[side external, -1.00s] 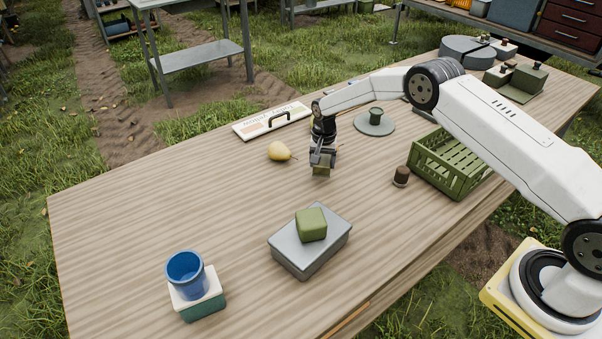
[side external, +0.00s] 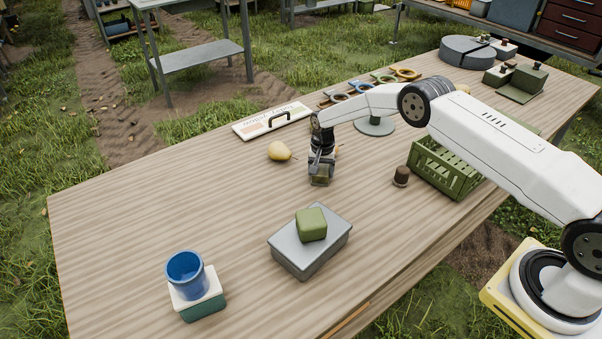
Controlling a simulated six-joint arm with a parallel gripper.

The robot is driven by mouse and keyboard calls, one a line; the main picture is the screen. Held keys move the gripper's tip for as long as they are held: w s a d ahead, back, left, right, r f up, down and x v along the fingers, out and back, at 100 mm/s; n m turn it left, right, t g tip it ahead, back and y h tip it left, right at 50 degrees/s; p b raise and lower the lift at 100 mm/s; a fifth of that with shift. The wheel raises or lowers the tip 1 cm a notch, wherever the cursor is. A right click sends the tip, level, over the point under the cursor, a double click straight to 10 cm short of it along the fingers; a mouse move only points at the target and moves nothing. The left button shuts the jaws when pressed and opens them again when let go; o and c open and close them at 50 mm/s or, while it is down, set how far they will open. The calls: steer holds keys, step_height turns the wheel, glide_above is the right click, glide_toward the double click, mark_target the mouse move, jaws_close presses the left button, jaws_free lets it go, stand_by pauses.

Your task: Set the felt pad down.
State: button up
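My gripper (side external: 321,176) points straight down in the middle of the table, just right of the yellow pear (side external: 279,151). It appears shut on a small dull olive piece, which I take to be the felt pad (side external: 320,182). The piece is at or just above the tabletop; I cannot tell if it touches. The fingers hide most of it. A rounded green block (side external: 311,223) sits on a grey box (side external: 332,252) in front of my gripper.
A blue cup (side external: 186,277) stands on a white-topped green block (side external: 203,308) at front left. A brown stopper-like piece (side external: 401,176) and a green slatted crate (side external: 440,167) are to the right. A white board with a handle (side external: 266,126) lies behind. The left tabletop is clear.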

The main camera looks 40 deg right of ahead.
mark_target(322, 170)
steer(key=shift+o, duration=1)
steer(key=shift+r, duration=0.1)
step_height(322, 170, up, 12)
stand_by(0.5)
steer(key=shift+r, duration=0.15)
steer(key=s+a+r+n+t, duration=0.1)
steer(key=s+r+n, duration=0.1)
steer(key=s+r, duration=0.35)
steer(key=s+a+r+n, duration=0.2)
steer(key=s+r+n, duration=0.1)
steer(key=s, duration=0.5)
steer(key=s+a+n+t, duration=0.1)
steer(key=s+n, duration=0.3)
steer(key=s, duration=1.4)
steer(key=shift+s+r+t, duration=0.2)
steer(key=shift+r+t, duration=0.1)
steer(key=shift+r, duration=0.1)
